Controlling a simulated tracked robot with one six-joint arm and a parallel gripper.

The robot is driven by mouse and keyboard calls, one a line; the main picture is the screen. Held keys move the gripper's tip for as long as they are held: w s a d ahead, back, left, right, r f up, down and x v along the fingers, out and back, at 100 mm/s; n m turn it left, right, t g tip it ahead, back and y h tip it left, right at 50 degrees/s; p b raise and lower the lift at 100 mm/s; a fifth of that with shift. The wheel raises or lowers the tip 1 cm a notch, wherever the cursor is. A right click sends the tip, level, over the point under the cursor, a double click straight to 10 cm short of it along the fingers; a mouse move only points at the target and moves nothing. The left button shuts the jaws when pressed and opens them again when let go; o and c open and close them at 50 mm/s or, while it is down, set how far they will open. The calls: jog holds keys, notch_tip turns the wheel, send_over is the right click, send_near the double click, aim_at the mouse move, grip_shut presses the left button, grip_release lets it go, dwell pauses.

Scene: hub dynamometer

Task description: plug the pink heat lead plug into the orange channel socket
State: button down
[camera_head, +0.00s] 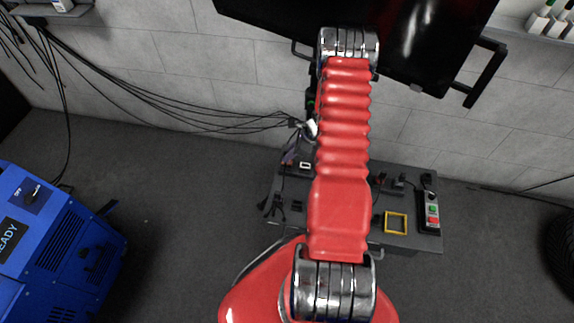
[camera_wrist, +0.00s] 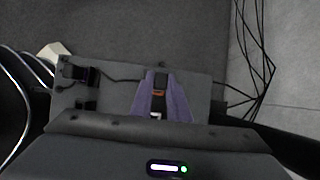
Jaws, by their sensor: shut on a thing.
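My gripper (camera_wrist: 160,77) shows in the wrist view as two purple-grey jaws reaching up from the dark body at the bottom. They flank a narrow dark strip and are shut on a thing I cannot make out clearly. No pink plug can be told apart in either view. Between the jaws shows a small orange patch, which looks like the orange channel socket (camera_wrist: 158,91), with a white-edged patch below it. In the head view my red arm hides the gripper. A small orange-red spot (camera_head: 290,161) shows on the dark unit left of the arm.
The dark unit (camera_head: 411,240) stands before a block wall. It carries a yellow frame (camera_head: 396,223), a button box (camera_head: 431,212) and black fittings (camera_wrist: 78,73). Black cables (camera_head: 180,113) hang along the wall. A blue machine (camera_head: 70,255) stands left, with open floor between.

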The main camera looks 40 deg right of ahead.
jog(key=shift+f, duration=0.2)
jog(key=c, duration=1.6)
grip_release()
jog(key=shift+r, duration=0.1)
jog(key=v, duration=1.3)
jog(key=shift+d+r, duration=0.1)
jog(key=shift+r, duration=0.2)
